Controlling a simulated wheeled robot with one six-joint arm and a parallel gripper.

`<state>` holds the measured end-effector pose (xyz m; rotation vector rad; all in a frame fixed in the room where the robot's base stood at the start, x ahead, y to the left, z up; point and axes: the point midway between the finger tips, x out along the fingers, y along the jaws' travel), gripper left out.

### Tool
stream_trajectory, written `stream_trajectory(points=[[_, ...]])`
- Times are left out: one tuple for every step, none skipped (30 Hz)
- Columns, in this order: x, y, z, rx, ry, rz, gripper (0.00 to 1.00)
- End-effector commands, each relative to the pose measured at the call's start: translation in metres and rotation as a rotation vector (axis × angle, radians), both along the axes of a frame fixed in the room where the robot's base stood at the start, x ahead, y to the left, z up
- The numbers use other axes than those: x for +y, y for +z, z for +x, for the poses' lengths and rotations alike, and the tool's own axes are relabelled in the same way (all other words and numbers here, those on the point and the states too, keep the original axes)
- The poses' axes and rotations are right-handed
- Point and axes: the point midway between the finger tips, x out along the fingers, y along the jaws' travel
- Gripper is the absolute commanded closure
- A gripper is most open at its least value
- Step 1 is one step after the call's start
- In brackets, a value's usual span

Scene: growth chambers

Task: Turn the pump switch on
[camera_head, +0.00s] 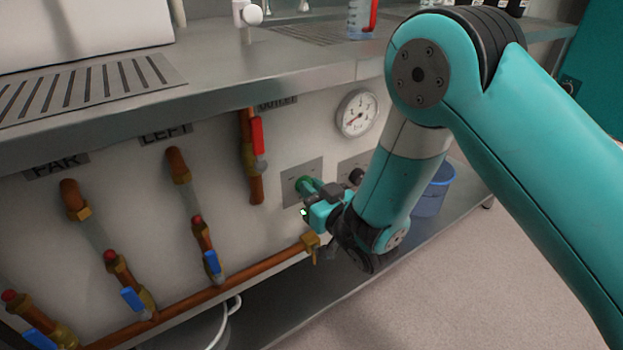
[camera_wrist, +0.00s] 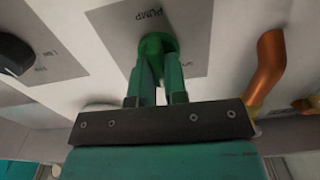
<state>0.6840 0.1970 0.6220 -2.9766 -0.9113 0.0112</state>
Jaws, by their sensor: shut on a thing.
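The pump switch is a green round knob (camera_wrist: 157,43) on a grey plate (camera_wrist: 110,20) marked PUMP, seen upside down in the wrist view. The green knob (camera_head: 303,183) also shows in the head view, on its plate on the white panel right of the OUTLET pipe. My gripper (camera_wrist: 158,68) is shut on the knob, one finger on each side. In the head view my gripper (camera_head: 312,187) reaches the knob from the front right. The fingers hide part of the knob and its plate, so I cannot tell its setting.
A black knob (camera_head: 356,176) is on the plate to the right, with a pressure gauge (camera_head: 357,114) above. Copper pipes with a red handle (camera_head: 257,135) and blue handles (camera_head: 212,262) are to the left. A blue bucket (camera_head: 433,190) stands on the lower shelf behind my arm.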

Motion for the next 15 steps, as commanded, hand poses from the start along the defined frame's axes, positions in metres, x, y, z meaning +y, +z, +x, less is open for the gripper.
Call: stream_trajectory(points=[[-0.0017,0.0012,-0.0012,0.033,-0.001,0.031,1.0],[-0.002,0.0012,-0.0012,0.049,-0.002,0.054,1.0],[-0.0022,0.0008,-0.0011,0.071,-0.002,0.085,1.0],[-0.0025,0.0004,-0.0011,0.088,-0.001,0.108,1.0],[-0.0026,0.0002,-0.001,0.103,-0.001,0.132,1.0],[-0.0027,0.0004,-0.0008,0.124,-0.002,0.164,1.0],[-0.0029,0.0002,-0.0007,0.139,-0.002,0.187,1.0],[-0.0031,-0.0001,-0.0006,0.155,-0.002,0.211,1.0],[-0.0033,-0.0003,-0.0006,0.176,-0.002,0.242,1.0],[-0.0034,-0.0004,-0.0005,0.191,-0.002,0.265,1.0],[-0.0036,-0.0006,-0.0005,0.208,-0.002,0.288,1.0],[-0.0038,-0.0012,-0.0005,0.228,-0.003,0.316,1.0],[-0.0038,-0.0015,-0.0004,0.243,-0.003,0.339,1.0],[-0.004,-0.0016,-0.0003,0.257,-0.003,0.359,1.0],[-0.004,-0.0016,-0.0002,0.275,-0.003,0.387,1.0]])
